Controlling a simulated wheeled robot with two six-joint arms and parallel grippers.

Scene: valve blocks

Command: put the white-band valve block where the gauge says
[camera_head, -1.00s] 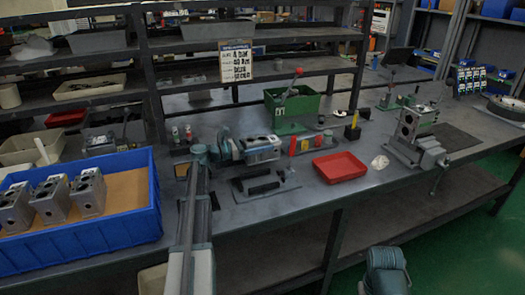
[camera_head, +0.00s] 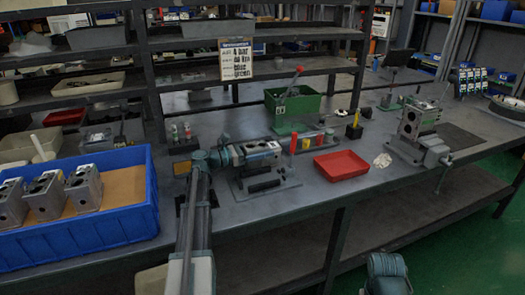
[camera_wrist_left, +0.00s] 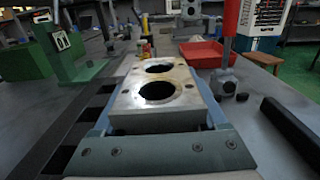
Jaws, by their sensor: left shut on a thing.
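My left gripper (camera_head: 228,157) is shut on a grey metal valve block (camera_head: 258,152) with round bores on top. I hold the block over or just behind the flat fixture plate with black bars (camera_head: 266,184); whether it touches is unclear. In the left wrist view the block (camera_wrist_left: 150,117) lies between the jaws, bores up; a white band cannot be made out. A green stand with a red lever (camera_head: 288,92) is behind it; its small white display shows in the left wrist view (camera_wrist_left: 62,42), unreadable.
A blue bin (camera_head: 105,237) at left holds three similar blocks. A red tray (camera_head: 340,164) and red post (camera_head: 293,143) are right of the fixture. A printed sign (camera_head: 236,61) hangs behind.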

